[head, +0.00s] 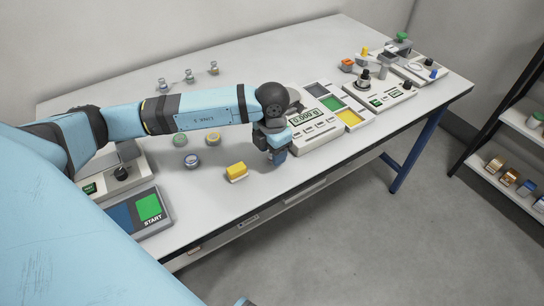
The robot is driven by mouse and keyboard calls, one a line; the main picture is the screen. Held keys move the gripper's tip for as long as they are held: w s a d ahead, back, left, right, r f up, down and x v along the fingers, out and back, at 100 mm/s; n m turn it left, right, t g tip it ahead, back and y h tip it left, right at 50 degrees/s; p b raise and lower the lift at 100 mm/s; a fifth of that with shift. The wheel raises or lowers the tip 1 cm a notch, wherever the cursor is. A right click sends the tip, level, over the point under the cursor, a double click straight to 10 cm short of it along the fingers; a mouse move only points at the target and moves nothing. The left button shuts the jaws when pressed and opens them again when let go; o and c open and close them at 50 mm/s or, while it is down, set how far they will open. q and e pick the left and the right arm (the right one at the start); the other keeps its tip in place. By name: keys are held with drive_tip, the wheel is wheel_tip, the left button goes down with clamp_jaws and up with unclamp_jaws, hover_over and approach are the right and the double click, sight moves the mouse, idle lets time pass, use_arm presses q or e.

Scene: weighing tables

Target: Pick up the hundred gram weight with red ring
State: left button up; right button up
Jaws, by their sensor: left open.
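I cannot make out a red ring on any weight, so I cannot tell which is the hundred gram one. Three small metal weights stand in a row at the back of the table: a left one (162,86), a middle one (189,77) and a right one (213,69). Nearer lie a round piece with a yellow ring (213,138) and a grey round piece (192,160). My left gripper (277,157) is open and points down over the table's front part, beside the scale, apart from the weights. My right gripper is not in view.
A scale (318,131) with a lit display stands right of my left gripper, beside a tray with green and yellow sections (350,117). A START panel (149,207) is at left. Other devices stand at far right.

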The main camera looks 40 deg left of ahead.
use_arm(q)
clamp_jaws()
